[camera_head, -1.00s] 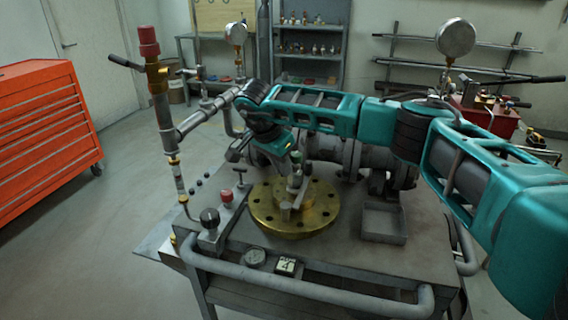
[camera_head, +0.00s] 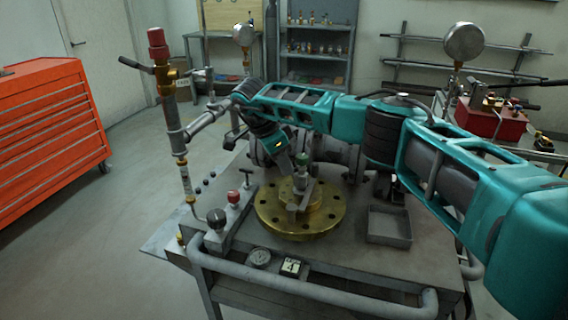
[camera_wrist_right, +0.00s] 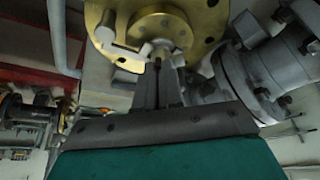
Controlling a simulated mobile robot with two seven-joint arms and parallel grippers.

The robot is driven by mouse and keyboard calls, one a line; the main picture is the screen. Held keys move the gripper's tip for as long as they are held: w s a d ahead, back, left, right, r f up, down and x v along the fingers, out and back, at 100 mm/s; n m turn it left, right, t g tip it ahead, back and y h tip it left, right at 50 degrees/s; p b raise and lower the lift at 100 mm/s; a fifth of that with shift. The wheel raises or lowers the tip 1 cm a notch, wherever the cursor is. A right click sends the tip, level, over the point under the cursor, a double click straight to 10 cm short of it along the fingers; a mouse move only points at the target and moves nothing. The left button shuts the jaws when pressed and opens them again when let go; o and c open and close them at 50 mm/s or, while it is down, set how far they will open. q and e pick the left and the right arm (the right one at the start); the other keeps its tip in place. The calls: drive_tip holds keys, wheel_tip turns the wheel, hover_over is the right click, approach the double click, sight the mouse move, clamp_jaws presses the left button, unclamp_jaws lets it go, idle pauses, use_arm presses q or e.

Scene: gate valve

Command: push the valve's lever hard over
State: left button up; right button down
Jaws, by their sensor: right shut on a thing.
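The valve has a round brass flange (camera_head: 268,217) with bolt holes on the bench. A short grey lever (camera_head: 297,205) stands over its middle, beside a green-topped part (camera_head: 302,159). My right arm comes in from the right and bends down behind the flange. My right gripper (camera_head: 297,182) meets the lever, and its own parts hide much of the contact. In the wrist view the right gripper's fingers (camera_wrist_right: 158,72) are close together and shut on the lever end, in front of the brass flange (camera_wrist_right: 204,20). My left gripper is not in view.
A grey tray (camera_head: 389,238) sits right of the flange. A control block with a black knob (camera_head: 216,217) and a red knob (camera_head: 233,197) stands left. A pipe with a red cap (camera_head: 157,38) rises at the bench's left. A handrail (camera_head: 330,299) runs along the front.

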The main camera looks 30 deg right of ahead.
drive_tip(key=c, duration=1.3)
unclamp_jaws()
drive_tip(key=shift+o, duration=0.2)
drive_tip(key=v, duration=1.3)
